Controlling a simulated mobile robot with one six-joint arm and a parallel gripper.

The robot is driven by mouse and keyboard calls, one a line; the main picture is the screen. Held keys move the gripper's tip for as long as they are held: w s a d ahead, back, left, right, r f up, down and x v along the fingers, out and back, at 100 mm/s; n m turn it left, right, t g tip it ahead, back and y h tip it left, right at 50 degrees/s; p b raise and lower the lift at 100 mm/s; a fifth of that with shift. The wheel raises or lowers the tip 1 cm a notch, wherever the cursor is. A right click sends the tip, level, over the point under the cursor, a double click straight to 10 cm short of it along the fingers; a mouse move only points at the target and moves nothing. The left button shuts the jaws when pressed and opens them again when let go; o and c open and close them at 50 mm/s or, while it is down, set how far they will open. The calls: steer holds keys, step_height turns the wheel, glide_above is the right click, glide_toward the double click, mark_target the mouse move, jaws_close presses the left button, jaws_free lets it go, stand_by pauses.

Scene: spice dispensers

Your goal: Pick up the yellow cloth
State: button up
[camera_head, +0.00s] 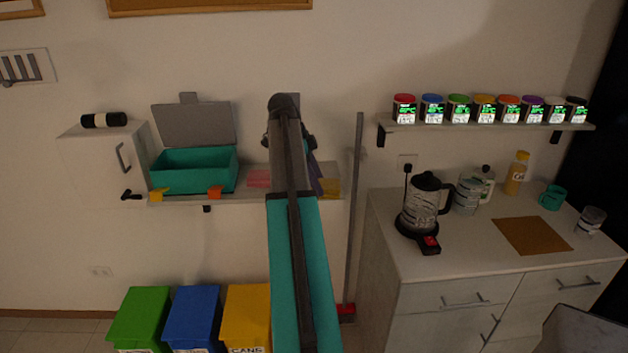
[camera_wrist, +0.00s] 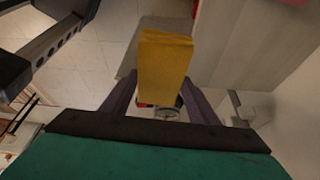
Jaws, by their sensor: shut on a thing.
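The yellow cloth (camera_wrist: 165,68) is a flat folded block between the fingers of my gripper (camera_wrist: 162,88) in the wrist view. My gripper is shut on it. My arm hides part of the gripper and shelf there. I cannot tell whether the cloth still touches the shelf.
The wall shelf (camera_head: 225,198) also holds a pink cloth (camera_head: 259,178) and a teal open box (camera_head: 195,170). A broom (camera_head: 355,210) stands just right of the yellow cloth. Green, blue and yellow bins (camera_head: 246,312) stand below. A counter with a kettle (camera_head: 424,205) is at right.

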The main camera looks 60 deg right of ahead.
steer(key=shift+s+a, duration=0.45)
steer(key=shift+a, duration=0.05)
stand_by(0.3)
